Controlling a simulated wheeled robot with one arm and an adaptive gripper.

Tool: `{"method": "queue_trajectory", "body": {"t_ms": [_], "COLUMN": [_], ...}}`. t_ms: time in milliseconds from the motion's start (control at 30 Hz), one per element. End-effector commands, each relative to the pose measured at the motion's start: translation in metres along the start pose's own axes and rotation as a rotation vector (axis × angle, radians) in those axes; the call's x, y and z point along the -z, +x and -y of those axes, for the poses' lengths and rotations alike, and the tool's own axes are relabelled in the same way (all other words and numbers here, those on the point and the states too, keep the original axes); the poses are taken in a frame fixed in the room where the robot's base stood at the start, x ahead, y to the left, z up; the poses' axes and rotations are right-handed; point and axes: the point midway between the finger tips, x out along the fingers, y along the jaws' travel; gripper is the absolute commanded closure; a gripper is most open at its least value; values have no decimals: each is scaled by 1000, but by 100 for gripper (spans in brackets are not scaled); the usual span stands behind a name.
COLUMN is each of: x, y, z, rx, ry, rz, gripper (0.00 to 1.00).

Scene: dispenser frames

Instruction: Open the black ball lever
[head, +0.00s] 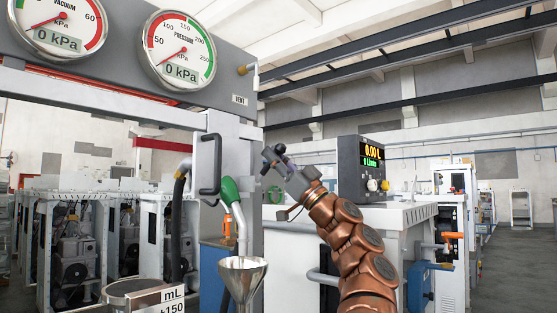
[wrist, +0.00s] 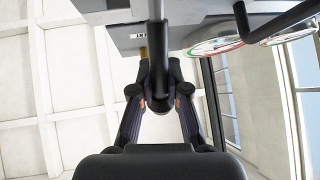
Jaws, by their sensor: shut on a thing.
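The black ball lever (wrist: 158,60) shows in the wrist view as a dark rod coming down from a grey housing (wrist: 115,43) to a rounded end between my fingers. My gripper (wrist: 160,92) is shut on it, one finger on each side. In the head view my gripper (head: 273,158) is just right of the grey frame post, at about the height of the black pull handle. There the lever cannot be told apart from the dark fingers.
The black pull handle (head: 210,164) is left of my gripper. A green nozzle (head: 230,191) and a metal funnel (head: 242,274) are below left. A display box (head: 361,168) stands on the white cabinet behind my arm. Two round gauges (head: 180,48) are above. Open air lies above my gripper.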

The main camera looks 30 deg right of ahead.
Motion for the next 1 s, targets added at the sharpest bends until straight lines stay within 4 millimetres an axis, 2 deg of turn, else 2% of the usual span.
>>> {"method": "queue_trajectory", "body": {"t_ms": [533, 567, 767, 800, 1000], "x": [-1, -1, -1, -1, -1], "y": [-1, -1, 0, 0, 0], "z": [1, 1, 1, 1, 2], "rx": [2, 2, 3, 2, 3], "ry": [1, 1, 2, 2, 2], "rz": [-8, -8, -7, -7, -7], "gripper": [100, 82, 62, 59, 59]}}
